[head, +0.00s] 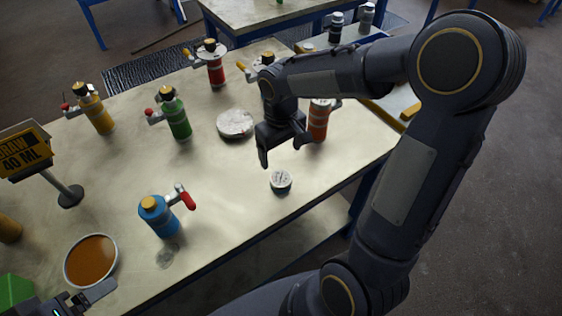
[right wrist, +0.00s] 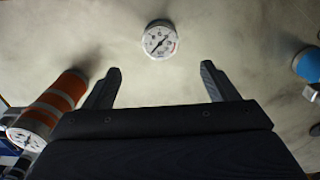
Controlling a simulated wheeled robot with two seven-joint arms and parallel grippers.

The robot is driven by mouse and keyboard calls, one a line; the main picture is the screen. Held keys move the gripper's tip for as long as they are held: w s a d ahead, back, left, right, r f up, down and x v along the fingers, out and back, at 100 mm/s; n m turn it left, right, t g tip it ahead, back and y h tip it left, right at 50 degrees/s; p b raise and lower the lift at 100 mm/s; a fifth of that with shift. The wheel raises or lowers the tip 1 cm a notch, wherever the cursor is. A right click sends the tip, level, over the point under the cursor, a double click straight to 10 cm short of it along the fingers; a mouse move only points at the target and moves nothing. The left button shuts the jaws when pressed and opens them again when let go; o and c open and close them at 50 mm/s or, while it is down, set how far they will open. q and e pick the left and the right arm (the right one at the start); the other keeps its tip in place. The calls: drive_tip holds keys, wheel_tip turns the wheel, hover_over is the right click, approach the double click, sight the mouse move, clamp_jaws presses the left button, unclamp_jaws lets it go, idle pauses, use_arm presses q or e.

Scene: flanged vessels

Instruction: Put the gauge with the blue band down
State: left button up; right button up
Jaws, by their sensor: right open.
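The gauge (head: 281,181) stands on the table near its front edge, dial facing up, with a dark band around its side in the head view; the band's colour is hard to tell. Its white dial also shows in the right wrist view (right wrist: 160,40), beyond the fingertips. My right gripper (head: 283,158) is open and empty, above the table and behind the gauge in the head view, apart from it. In the right wrist view the two fingers (right wrist: 161,70) are spread with bare table between them. Part of my left gripper (head: 92,296) shows at the bottom left; its jaws are unclear.
A blue vessel (head: 160,216) with a red-handled valve stands left of the gauge. Green (head: 175,113), yellow (head: 95,110), red (head: 213,65) and orange (head: 319,118) vessels stand farther back. A round pale disc (head: 235,123), a bowl of brown liquid (head: 90,262) and a sign (head: 25,152) are also on the table.

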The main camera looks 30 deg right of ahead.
drive_tip(key=s+a+r+m+t+y, duration=0.1)
drive_tip(key=s+a+r+t+y, duration=0.1)
drive_tip(key=s, duration=0.6)
drive_tip(key=s+a+r+m+t+y, duration=0.1)
drive_tip(key=s+a+r+m+t, duration=0.1)
drive_tip(key=s+r, duration=0.3)
drive_tip(key=s+t, duration=0.1)
drive_tip(key=s, duration=0.3)
drive_tip(key=shift+r+t+y, duration=0.15)
drive_tip(key=shift+t+y, duration=0.15)
drive_tip(key=shift+y, duration=0.1)
